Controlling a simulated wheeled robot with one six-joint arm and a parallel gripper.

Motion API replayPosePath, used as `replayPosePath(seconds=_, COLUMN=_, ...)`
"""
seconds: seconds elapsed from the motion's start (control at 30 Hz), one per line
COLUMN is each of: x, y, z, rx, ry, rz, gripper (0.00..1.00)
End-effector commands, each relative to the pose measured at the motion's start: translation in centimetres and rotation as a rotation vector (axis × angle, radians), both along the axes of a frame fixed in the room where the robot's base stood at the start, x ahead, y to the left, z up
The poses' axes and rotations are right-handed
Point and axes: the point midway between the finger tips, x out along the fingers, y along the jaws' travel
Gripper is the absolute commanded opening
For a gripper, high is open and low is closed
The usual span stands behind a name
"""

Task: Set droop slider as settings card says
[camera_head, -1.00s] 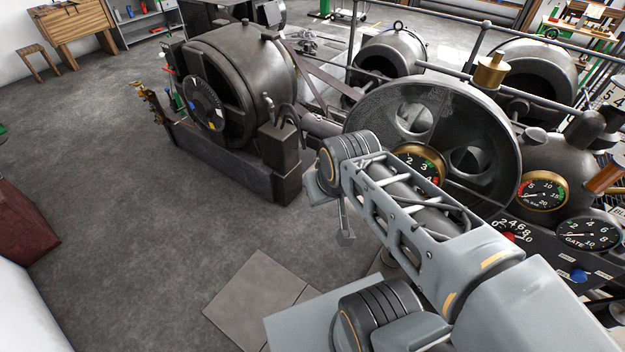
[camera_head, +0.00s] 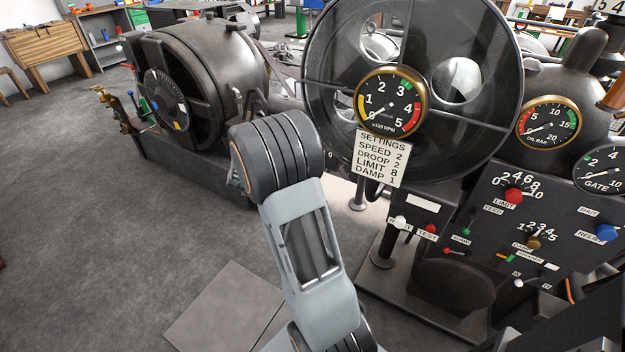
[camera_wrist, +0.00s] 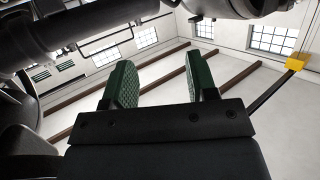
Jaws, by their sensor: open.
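The settings card (camera_head: 382,160) hangs below the RPM gauge and reads speed 2, droop 2, limit 8, damp 1. The dark control panel (camera_head: 475,215) is at right, with a red LIMIT knob (camera_head: 513,196), a brass DAMP knob (camera_head: 533,243) and small coloured controls. I cannot make out a droop label or tell which control is the droop slider. My gripper (camera_wrist: 160,78) shows in the wrist view, its two green-padded fingers apart with nothing between them. It points up toward the ceiling and windows. In the head view I cannot make out the gripper; my arm stands left of the panel.
The RPM gauge (camera_head: 391,101) sits before a large spoked wheel (camera_head: 320,40). A blue knob (camera_head: 606,233) is at the panel's right, a white knob (camera_head: 400,222) at its left. A dark dynamo (camera_head: 200,80) stands at left. Grey floor (camera_head: 90,240) is open at left.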

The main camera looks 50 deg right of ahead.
Motion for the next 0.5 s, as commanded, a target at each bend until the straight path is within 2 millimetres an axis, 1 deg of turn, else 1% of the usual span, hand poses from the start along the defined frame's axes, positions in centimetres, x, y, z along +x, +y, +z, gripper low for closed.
replayPosePath(seconds=0.03, x=-0.3, y=-2.6, z=-5.1, rx=-0.046, ry=-0.002, rz=-0.094, gripper=0.53)
replayPosePath(seconds=0.1, x=-1.1, y=-5.3, z=-8.3, rx=-0.115, ry=-0.008, rz=-0.214, gripper=0.53)
replayPosePath(seconds=0.2, x=-2.8, y=-8.0, z=-11.8, rx=-0.203, ry=0.001, rz=-0.352, gripper=0.53)
replayPosePath(seconds=0.3, x=-4.3, y=-9.6, z=-14.0, rx=-0.269, ry=0.014, rz=-0.452, gripper=0.53)
replayPosePath(seconds=0.4, x=-5.3, y=-10.5, z=-15.1, rx=-0.312, ry=0.022, rz=-0.514, gripper=0.53)
replayPosePath(seconds=0.5, x=-5.7, y=-11.5, z=-15.6, rx=-0.334, ry=0.028, rz=-0.546, gripper=0.53)
